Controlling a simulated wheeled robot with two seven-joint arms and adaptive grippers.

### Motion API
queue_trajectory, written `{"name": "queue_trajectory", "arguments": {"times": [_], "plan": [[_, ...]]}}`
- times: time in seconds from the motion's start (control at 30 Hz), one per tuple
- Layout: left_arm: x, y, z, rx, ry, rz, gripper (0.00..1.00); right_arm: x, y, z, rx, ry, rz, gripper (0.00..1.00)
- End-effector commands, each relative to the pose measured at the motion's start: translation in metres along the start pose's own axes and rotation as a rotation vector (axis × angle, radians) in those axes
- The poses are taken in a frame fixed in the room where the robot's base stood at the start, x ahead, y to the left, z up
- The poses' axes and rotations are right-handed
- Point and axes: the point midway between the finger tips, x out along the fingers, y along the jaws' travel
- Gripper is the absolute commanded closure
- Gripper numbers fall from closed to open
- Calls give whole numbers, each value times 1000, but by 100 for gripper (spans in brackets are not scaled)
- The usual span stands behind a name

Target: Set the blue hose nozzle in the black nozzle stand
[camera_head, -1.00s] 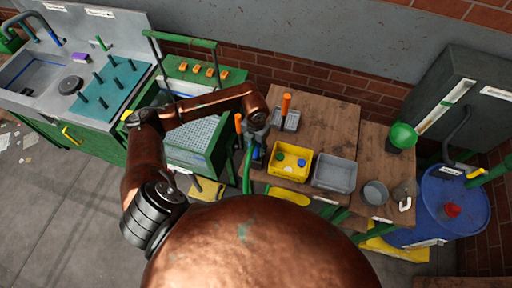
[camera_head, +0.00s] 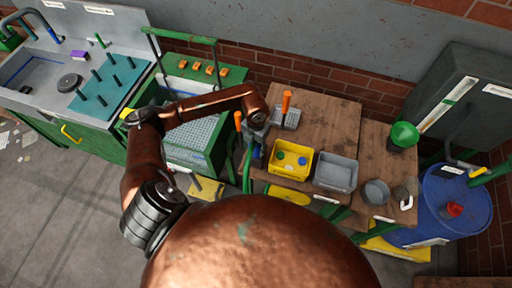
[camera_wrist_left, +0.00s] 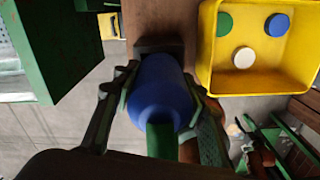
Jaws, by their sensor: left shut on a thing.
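My left gripper (camera_head: 256,148) is at the left edge of the wooden table. In the left wrist view, its two fingers (camera_wrist_left: 162,82) are shut on the blue hose nozzle (camera_wrist_left: 162,92), one on each side. A green hose (camera_wrist_left: 160,140) runs from the nozzle's near end; in the head view the hose (camera_head: 247,170) hangs down beside the table. The black nozzle stand (camera_wrist_left: 150,47) shows as a dark block at the nozzle's far end. The nozzle hides part of it, and I cannot tell whether the nozzle sits in it. My right gripper is not in view.
A yellow crate (camera_head: 271,168) with several coloured caps stands close right of the gripper. A grey tray (camera_head: 335,172) stands beside it. An orange-handled tool (camera_head: 287,103) rises from a grey base behind. Bare tabletop (camera_head: 330,120) lies at the back right.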

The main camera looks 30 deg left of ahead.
Motion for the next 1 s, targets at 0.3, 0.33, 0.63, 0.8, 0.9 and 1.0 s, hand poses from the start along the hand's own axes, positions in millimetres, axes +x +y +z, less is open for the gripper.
{"name": "queue_trajectory", "arguments": {"times": [0.3, 0.33, 0.63, 0.8, 0.9, 1.0], "plan": [[5, 0, 0, 0, 0, 0, 78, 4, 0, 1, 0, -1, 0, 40], [6, 0, 0, 0, 0, 0, 78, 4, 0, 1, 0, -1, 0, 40], [10, 0, 0, 0, -1, 0, 78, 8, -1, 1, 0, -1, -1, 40], [10, 0, 0, 0, -1, 0, 78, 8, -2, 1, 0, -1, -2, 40], [10, 0, 0, 0, -1, 0, 57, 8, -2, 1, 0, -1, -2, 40], [10, 0, 0, 0, 0, 0, 50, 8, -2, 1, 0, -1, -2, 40]]}}
